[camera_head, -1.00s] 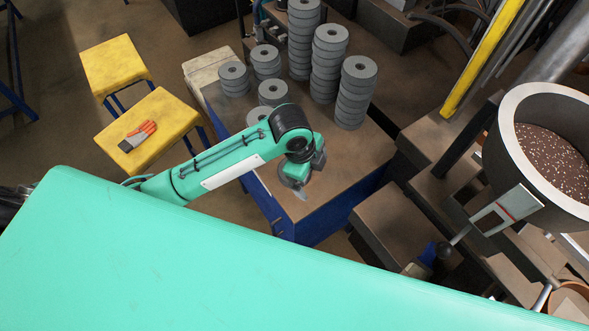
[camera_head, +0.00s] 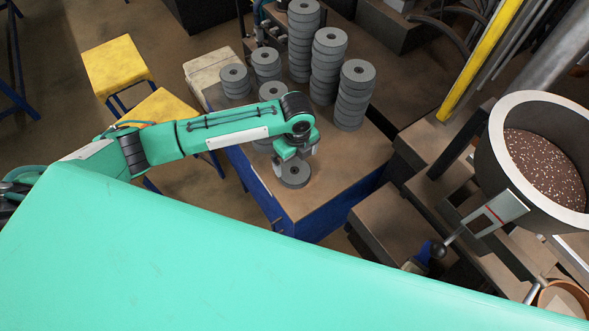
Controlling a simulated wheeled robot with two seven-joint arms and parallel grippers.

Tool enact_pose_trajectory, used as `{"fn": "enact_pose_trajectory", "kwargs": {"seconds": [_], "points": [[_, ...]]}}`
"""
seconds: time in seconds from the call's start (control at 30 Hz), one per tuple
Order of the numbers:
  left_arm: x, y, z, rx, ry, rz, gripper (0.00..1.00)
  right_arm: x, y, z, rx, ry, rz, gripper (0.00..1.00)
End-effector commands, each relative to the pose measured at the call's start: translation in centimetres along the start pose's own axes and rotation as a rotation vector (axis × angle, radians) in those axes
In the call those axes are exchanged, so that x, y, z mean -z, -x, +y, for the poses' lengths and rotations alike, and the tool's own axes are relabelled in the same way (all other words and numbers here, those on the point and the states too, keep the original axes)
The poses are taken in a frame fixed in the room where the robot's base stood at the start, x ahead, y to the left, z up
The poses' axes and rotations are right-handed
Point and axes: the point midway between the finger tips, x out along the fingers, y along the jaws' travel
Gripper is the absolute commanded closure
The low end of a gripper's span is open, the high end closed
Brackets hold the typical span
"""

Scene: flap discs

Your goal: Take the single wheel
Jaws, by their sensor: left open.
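A single grey wheel (camera_head: 295,176) lies flat by itself on the near part of the brown tabletop, with its centre hole partly showing. My left gripper (camera_head: 295,161) is open and empty, just behind and above this wheel in the picture. Its fingers point down, one on the left and one on the right. I cannot tell whether a finger touches the wheel. My right gripper is out of view.
Several stacks of grey wheels, such as the tall one (camera_head: 354,95), stand on the table (camera_head: 335,190) behind my left gripper. A low stack is partly hidden by my left arm. Yellow stools (camera_head: 116,68) stand at left; a round bin (camera_head: 545,160) is at right.

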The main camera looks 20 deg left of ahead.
Motion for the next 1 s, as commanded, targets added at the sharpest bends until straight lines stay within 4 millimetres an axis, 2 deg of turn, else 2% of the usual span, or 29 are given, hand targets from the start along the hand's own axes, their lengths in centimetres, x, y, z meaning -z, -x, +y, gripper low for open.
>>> {"fn": "enact_pose_trajectory", "kwargs": {"seconds": [0.27, 0.43, 0.6, 0.87, 1.0], "points": [[-0.1, -1.7, 0.2, -0.002, 0.002, 0.0, 0.0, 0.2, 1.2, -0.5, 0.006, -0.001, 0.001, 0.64], [-0.4, -3.9, 0.4, -0.003, 0.002, 0.0, 0.0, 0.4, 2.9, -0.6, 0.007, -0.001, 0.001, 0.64], [-0.4, -5.8, 0.3, 0.0, 0.0, -0.002, 0.0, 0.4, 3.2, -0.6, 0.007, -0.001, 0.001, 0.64], [-0.4, -6.3, 0.3, 0.001, -0.001, -0.002, 0.0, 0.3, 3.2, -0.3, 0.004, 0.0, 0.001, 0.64], [-0.4, -6.3, 0.3, 0.001, 0.0, -0.002, 0.24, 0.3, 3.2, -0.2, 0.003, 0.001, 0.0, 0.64]]}}
